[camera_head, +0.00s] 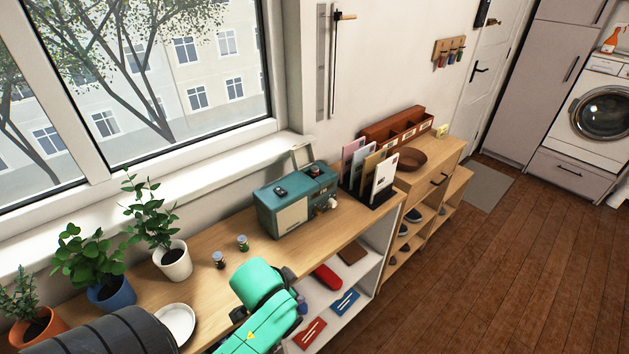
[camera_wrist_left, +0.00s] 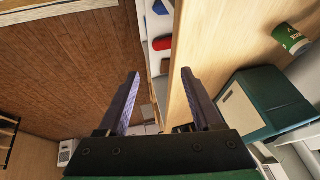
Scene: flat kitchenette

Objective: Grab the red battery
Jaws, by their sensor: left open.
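I cannot make out a clearly red battery. Two small cylinders stand upright on the wooden counter: a dark one with a pale band (camera_head: 219,260) and a greenish one (camera_head: 242,243). In the left wrist view a green cylinder with a white mark (camera_wrist_left: 290,38) stands on the counter, at the upper right. My left gripper (camera_wrist_left: 158,95) is open and empty, beside the counter's front edge, with that cylinder outside its fingers. In the head view my green left arm hides most of the gripper. My right gripper is not in view.
A teal radio-like box (camera_head: 295,203), a white saucer (camera_head: 176,323) and potted plants (camera_head: 173,262) stand on the counter (camera_head: 330,222). Below, the white shelf holds a red item (camera_head: 327,276) and a blue item (camera_head: 345,303). The wooden floor (camera_head: 480,270) at right is clear.

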